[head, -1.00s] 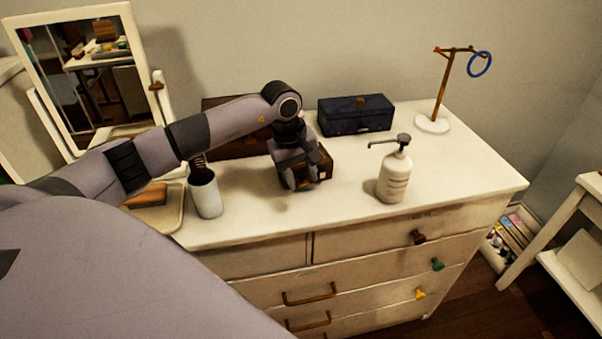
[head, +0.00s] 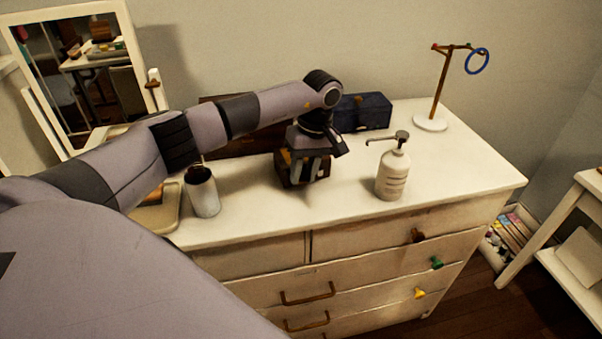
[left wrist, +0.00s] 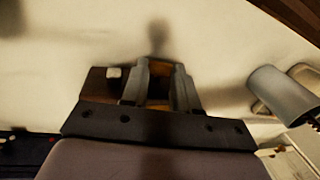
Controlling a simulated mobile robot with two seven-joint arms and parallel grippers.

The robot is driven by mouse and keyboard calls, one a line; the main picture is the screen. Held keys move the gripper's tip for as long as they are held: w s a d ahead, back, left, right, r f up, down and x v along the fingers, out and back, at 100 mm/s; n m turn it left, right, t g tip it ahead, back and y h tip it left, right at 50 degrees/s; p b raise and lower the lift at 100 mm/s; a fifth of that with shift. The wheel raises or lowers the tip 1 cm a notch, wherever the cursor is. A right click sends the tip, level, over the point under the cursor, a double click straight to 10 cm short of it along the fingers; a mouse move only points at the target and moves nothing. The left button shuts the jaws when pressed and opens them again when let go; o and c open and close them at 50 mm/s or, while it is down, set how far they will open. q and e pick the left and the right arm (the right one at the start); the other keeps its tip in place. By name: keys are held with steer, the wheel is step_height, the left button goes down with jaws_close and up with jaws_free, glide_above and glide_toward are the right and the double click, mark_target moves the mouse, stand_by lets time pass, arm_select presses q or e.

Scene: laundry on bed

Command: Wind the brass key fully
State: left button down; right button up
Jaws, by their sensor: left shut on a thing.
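A small dark brown wooden box (head: 286,171) sits on the dresser top, partly hidden by my left gripper (head: 310,172). In the left wrist view, its brown side (left wrist: 97,84) with a small pale square shows beside the fingers. My left gripper (left wrist: 160,88) is at the box, with its jaws shut on a brass-coloured part, which I take to be the brass key (left wrist: 158,68). The fingers hide most of it, so its angle cannot be read. My right gripper is not in view.
On the white dresser (head: 450,180), a pump bottle (head: 392,178) stands to the right and a grey-white cup (head: 203,193) to the left. A dark blue box (head: 365,112) and a larger brown box (head: 240,143) are behind. A stand with a blue ring (head: 437,90) is back right.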

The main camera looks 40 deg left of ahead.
arm_select(q)
steer(key=shift+w+d+f+g+y+b, duration=0.15)
steer(key=shift+w+g+y+b, duration=0.15)
steer(key=shift+g+y+b, duration=0.55)
steer(key=shift+g, duration=0.25)
steer(key=c, duration=0.8)
jaws_free()
steer(key=shift+c, duration=0.2)
